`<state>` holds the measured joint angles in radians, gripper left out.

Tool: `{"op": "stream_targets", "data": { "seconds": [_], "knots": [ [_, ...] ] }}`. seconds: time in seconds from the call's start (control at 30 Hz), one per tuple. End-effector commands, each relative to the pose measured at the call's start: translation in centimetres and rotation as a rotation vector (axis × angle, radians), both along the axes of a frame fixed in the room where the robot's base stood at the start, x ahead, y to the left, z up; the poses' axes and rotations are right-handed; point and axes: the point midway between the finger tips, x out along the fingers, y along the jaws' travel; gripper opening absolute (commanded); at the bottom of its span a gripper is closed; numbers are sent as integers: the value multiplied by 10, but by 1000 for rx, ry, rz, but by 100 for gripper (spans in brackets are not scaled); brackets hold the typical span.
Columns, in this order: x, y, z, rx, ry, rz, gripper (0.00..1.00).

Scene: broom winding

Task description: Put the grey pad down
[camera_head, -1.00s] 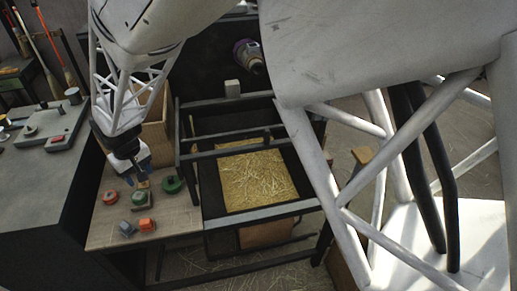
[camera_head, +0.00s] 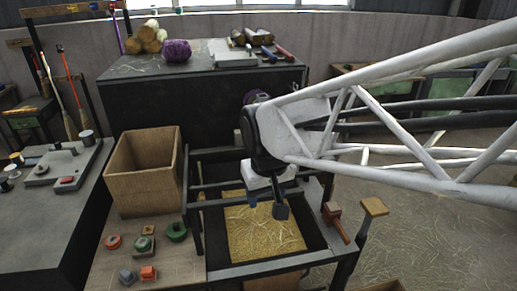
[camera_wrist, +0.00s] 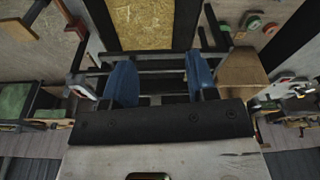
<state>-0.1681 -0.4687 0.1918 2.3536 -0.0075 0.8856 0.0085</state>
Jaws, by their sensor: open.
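My gripper (camera_head: 268,206) is open and empty above the straw-covered panel (camera_head: 262,236) in the dark frame. Its two blue fingers stand wide apart in the wrist view (camera_wrist: 161,82), with nothing between them. On the wooden side table, a small bluish-grey block (camera_head: 127,277) lies beside an orange one (camera_head: 148,273). A small tan-grey piece (camera_head: 148,230) lies at the back of a green block (camera_head: 147,244); I cannot tell which of these is the grey pad. My gripper is well to their right and touches neither.
The side table (camera_head: 108,262) also holds a red round piece (camera_head: 113,241) and a green round piece (camera_head: 176,232). An open wooden box (camera_head: 144,172) stands behind them. Dark frame bars (camera_head: 280,266) surround the panel. A red tool (camera_head: 334,219) is at the right.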

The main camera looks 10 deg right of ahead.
Motion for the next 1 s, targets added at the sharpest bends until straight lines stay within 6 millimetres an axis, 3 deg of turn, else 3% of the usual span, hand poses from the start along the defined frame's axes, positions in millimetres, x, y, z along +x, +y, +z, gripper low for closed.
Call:
{"op": "stream_targets", "data": {
  "seconds": [0.2, 0.4, 0.6, 1.0],
  "knots": [
    [-56, -44, 10, 4, -32, -103, 53],
    [-90, -65, 10, 3, -48, -163, 53],
    [-102, -71, 9, 4, -53, -185, 53],
    [-102, -70, 10, 3, -53, -184, 53]
  ]
}}
